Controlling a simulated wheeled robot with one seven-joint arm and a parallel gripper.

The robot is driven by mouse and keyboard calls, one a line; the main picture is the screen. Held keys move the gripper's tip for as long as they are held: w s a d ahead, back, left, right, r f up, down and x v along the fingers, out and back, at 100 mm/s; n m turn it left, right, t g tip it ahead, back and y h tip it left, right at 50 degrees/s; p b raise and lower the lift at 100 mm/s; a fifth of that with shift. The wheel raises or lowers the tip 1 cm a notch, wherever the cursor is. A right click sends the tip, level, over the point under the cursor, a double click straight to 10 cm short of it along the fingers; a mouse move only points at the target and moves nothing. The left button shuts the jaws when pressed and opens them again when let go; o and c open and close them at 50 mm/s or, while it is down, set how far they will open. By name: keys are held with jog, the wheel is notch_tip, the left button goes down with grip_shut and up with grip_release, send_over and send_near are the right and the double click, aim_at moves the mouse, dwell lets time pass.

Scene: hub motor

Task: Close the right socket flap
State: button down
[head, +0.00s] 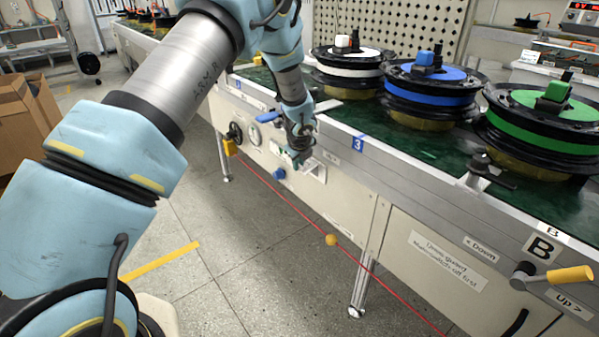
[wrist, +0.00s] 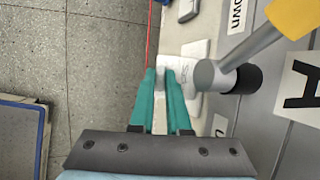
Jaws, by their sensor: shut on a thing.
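My gripper (head: 297,158) is at the front of the bench, beside the socket panel (head: 316,172). In the wrist view my gripper's two teal fingers (wrist: 160,74) are close together, with a narrow white piece, seemingly a socket flap (wrist: 160,88), between them. This piece adjoins a white socket part (wrist: 186,78) on the bench front. A second white cover (wrist: 195,49) is just above it in the wrist view, and another pale cover (wrist: 188,9) is at the top edge. The fingers hide much of the held piece, and I cannot tell its exact angle.
A crank (wrist: 228,68) with a yellow handle stands out close to the right of the fingers. A blue knob (head: 278,173) is beside the panel. A red rope (head: 285,197) runs low along the bench. Wound hubs (head: 428,85) stand on top. The floor in front is open.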

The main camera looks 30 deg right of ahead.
jog(key=f+n+t+h+b, duration=0.1)
jog(key=h+b, duration=0.3)
jog(key=b, duration=1.2)
jog(key=d+f+n+t+h+b, duration=0.1)
jog(key=f+h+b, duration=0.3)
jog(key=b, duration=1.1)
jog(key=d+f+n+t+h+b, duration=0.1)
jog(key=f+t+h+b, duration=0.1)
jog(key=b, duration=1.4)
jog(key=shift+w+f+t+h+b, duration=0.2)
jog(key=shift+f+h, duration=0.15)
jog(key=shift+h, duration=0.15)
jog(key=shift+w+f+t+h+b, duration=0.1)
jog(key=shift+f+t+h, duration=0.15)
jog(key=shift+h, duration=0.25)
jog(key=shift+n+b, duration=0.3)
jog(key=shift+b, duration=0.3)
jog(key=shift+d+r+h, duration=0.15)
jog(key=shift+h, duration=0.15)
jog(key=c, duration=1.2)
grip_release()
jog(key=shift+o, duration=0.2)
jog(key=p+v, duration=0.3)
jog(key=v, duration=0.7)
jog(key=shift+s+a, duration=0.25)
jog(key=shift+a, duration=0.1)
